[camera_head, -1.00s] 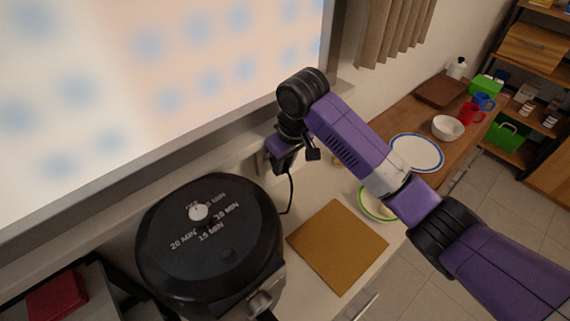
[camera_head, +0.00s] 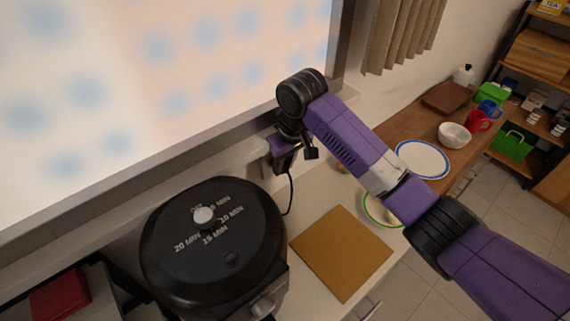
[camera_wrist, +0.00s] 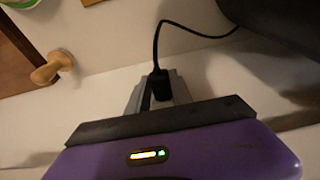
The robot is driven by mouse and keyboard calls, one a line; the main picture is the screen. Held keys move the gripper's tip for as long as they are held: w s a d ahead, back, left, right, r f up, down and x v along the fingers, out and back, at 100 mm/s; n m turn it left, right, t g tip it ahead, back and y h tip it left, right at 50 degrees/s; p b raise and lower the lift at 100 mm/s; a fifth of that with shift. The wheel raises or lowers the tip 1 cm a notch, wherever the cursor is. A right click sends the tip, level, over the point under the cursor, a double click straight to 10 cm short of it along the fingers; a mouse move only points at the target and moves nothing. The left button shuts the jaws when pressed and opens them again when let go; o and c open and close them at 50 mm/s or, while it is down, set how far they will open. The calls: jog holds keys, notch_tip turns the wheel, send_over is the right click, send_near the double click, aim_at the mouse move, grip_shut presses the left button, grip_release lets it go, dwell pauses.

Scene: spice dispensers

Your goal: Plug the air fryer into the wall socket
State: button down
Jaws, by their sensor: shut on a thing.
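The black air fryer (camera_head: 213,240) stands on the counter, with a dial and minute marks on its top. In the wrist view it is a dark shape (camera_wrist: 270,22) at the upper right. My gripper (camera_head: 284,170) is low beside the wall, right of the fryer. In the wrist view my gripper (camera_wrist: 158,84) is shut on a black plug (camera_wrist: 160,84), and the black cord (camera_wrist: 160,40) runs from it toward the fryer. The cord also hangs below my gripper in the head view (camera_head: 290,192). The wall socket cannot be made out; my arm hides part of the wall.
A brown board (camera_head: 341,252) lies on the counter right of the fryer. A green-rimmed plate (camera_head: 371,212), a blue-rimmed plate (camera_head: 423,158), a white bowl (camera_head: 454,135) and mugs (camera_head: 478,121) stand farther right. A wooden knob-like piece (camera_wrist: 53,68) shows in the wrist view.

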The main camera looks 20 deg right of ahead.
jog(key=c, duration=1.1)
grip_release()
jog(key=shift+o, duration=0.2)
